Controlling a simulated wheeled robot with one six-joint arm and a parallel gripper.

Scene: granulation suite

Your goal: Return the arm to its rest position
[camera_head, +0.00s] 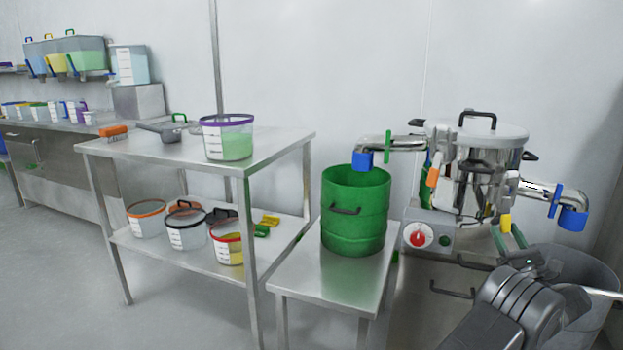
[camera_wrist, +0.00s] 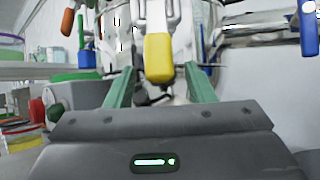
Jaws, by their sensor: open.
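My arm reaches in from the lower right of the head view. My gripper (camera_head: 507,230) is just in front of the steel vessel (camera_head: 486,160) with a white lid. In the wrist view, my gripper (camera_wrist: 158,72) has its two green fingers apart, with nothing held between them. A yellow-ended lever (camera_wrist: 158,58) on the vessel appears in line with the gap between the fingers. The same yellow end (camera_head: 505,222) shows close to the fingertips in the head view. I cannot tell whether the fingers touch it.
An orange-ended lever (camera_head: 433,177) and pipes with blue ends (camera_head: 573,219) flank the vessel. A control box with a red knob (camera_head: 418,237) sits below it. A green drum (camera_head: 356,210) stands on a low steel table at left. A grey bin (camera_head: 585,270) is beside my arm.

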